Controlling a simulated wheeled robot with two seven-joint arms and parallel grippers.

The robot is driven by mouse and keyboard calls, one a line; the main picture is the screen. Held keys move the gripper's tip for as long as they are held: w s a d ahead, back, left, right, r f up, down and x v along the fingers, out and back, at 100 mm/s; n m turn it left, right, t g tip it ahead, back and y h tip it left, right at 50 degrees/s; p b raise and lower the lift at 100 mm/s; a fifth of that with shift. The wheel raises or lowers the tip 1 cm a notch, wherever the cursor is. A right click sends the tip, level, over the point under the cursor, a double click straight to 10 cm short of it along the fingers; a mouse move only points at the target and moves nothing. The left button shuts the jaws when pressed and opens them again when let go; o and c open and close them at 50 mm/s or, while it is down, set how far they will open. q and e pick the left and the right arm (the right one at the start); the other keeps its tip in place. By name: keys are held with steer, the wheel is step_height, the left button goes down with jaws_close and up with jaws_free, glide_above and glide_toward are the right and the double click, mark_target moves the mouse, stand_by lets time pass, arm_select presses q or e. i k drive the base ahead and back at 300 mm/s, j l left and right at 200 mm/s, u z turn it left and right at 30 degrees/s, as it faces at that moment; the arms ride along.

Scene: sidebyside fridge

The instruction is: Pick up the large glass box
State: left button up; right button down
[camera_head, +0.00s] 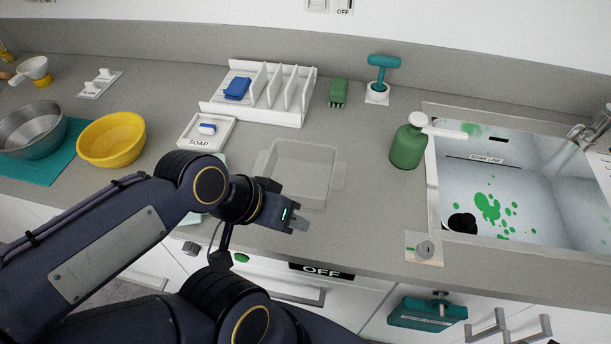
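The large glass box (305,169) is a clear, low rectangular container with rounded side handles. It sits on the grey countertop between the soap tray and the green bottle. My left gripper (297,220) is at the front left of the box, its fingers pointing right near the box's front edge. Its fingers appear small and partly turned away, so I cannot tell how far apart they are or whether they touch the box. My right gripper is not in view.
A soap tray (192,139) and a yellow bowl (113,139) stand left of the box. A white rack (265,112) is behind it. A green pump bottle (407,146) and the sink (443,211) are to the right. Bare counter lies right of the box.

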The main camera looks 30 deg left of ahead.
mark_target(308, 173)
steer(key=u, duration=1.8)
steer(key=k+l+u, duration=0.1)
steer(key=u, duration=0.35)
steer(key=k+l+u, duration=0.1)
steer(key=u, duration=0.35)
steer(key=k+l+u, duration=0.1)
steer(key=u, duration=0.35)
steer(key=k, duration=0.25)
